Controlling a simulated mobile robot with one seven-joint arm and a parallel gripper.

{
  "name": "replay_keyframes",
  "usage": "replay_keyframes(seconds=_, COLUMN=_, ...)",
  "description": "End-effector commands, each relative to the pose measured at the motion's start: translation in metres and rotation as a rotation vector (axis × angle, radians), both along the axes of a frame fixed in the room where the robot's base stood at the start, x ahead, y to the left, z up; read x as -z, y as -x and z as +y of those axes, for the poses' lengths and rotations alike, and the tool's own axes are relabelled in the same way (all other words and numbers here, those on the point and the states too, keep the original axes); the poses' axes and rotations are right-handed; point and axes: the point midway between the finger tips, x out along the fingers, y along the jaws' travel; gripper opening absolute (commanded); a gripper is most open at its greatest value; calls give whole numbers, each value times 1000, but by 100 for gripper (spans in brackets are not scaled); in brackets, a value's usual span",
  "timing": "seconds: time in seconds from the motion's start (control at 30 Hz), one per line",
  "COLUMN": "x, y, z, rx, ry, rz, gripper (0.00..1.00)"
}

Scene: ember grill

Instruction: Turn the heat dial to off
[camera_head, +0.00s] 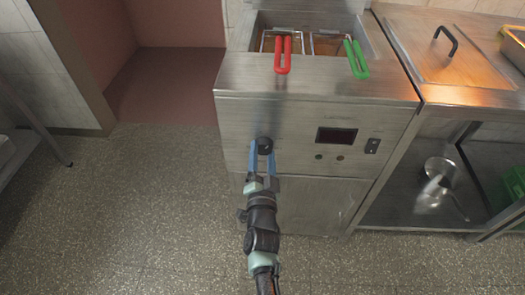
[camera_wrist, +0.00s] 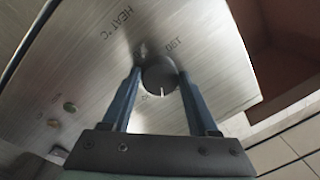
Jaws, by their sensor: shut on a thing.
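The heat dial (camera_head: 265,145) is a round black knob on the left part of the fryer's steel front panel. In the wrist view the dial (camera_wrist: 160,75) has a short white line on it, and the panel beside it reads "HEAT °C" and "190". My gripper (camera_head: 262,154) reaches the dial from the front. Its two blue fingers (camera_wrist: 158,88) are on opposite sides of the dial and shut on it. Part of the markings around the dial is hidden by the dial and fingers.
The steel fryer (camera_head: 240,110) holds two baskets with a red handle (camera_head: 283,55) and a green handle (camera_head: 356,60). A dark display (camera_head: 336,136) and a switch (camera_head: 372,146) sit right of the dial. A steel counter (camera_head: 425,104) with a shelf below stands at right. Open floor (camera_head: 140,220) lies at left.

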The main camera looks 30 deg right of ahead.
Motion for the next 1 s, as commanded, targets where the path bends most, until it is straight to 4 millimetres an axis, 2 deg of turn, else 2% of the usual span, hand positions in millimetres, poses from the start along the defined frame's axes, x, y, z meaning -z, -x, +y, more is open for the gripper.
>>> replay_keyframes(seconds=0.5, x=-1, y=1, z=-1, rx=-1, ry=352, rz=239, gripper=4)
replay_keyframes(seconds=1.0, x=0, y=1, z=-1, rx=-1, ry=475, rz=322, gripper=4)
